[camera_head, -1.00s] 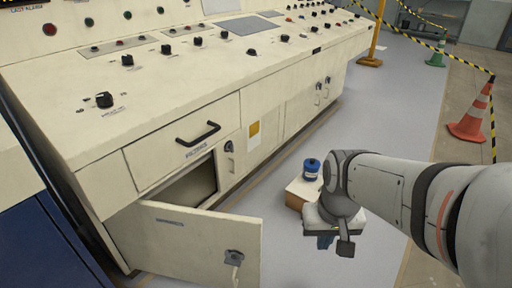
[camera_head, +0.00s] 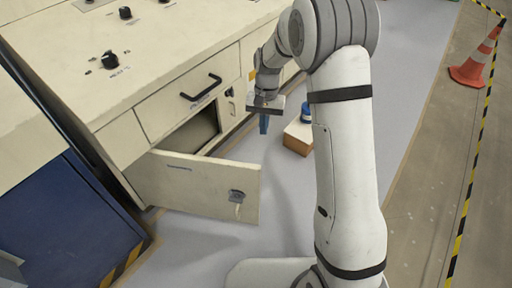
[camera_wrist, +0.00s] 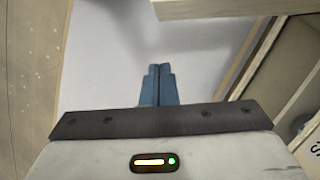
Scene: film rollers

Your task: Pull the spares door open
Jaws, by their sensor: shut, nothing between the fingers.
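The spares door (camera_head: 190,187) is a cream panel below a drawer in the console. It stands swung open, away from the dark compartment (camera_head: 192,135) behind it. A grey lock with a key (camera_head: 237,196) sits near its free edge. My gripper (camera_head: 264,124) has blue fingers pointing down, just to the right of and beyond the door's free edge, apart from it. In the wrist view the blue fingers (camera_wrist: 158,70) are together with nothing between them, over grey floor. A cream panel edge (camera_wrist: 215,9), likely the door, crosses the top right.
A drawer with a black handle (camera_head: 202,88) is above the compartment. A cardboard box (camera_head: 299,139) with a blue container (camera_head: 306,113) stands on the floor right of my gripper. A blue cabinet (camera_head: 60,215) is at left. A traffic cone (camera_head: 474,65) stands far right.

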